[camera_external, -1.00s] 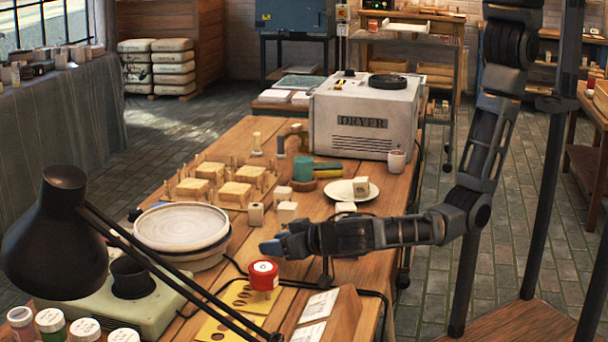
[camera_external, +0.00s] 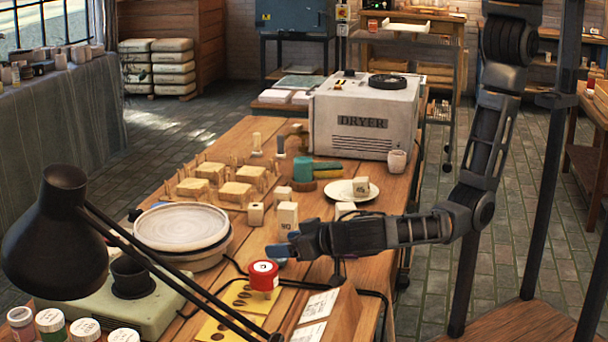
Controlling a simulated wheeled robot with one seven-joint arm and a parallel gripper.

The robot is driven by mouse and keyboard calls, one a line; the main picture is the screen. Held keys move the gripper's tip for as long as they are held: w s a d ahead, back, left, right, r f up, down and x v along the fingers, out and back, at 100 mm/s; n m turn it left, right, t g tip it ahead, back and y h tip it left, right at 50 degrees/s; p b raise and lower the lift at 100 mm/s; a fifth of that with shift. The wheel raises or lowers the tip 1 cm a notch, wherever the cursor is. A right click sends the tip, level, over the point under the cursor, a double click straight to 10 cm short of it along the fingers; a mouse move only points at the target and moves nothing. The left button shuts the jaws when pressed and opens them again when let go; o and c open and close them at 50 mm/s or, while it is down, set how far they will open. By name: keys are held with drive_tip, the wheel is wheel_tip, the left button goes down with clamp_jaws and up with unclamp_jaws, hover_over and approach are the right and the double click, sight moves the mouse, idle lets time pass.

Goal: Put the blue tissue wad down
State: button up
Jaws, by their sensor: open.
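My gripper (camera_external: 287,246) is at the end of the arm, low over the middle of the wooden table, pointing left. Its jaws are open. A small blue patch (camera_external: 278,251) shows at the fingertips, and it looks like the blue tissue wad. It is too small to tell whether it lies on the table, rests between the fingers or is part of the fingertips. A white block marked with letters (camera_external: 288,216) stands just behind the gripper.
A round turntable (camera_external: 182,228) is to the left. A white plate (camera_external: 339,190) with a block and a dryer (camera_external: 366,120) are behind. Bare tabletop lies left of the gripper.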

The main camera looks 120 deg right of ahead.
drive_tip(key=v, duration=0.9)
drive_tip(key=shift+r, duration=0.3)
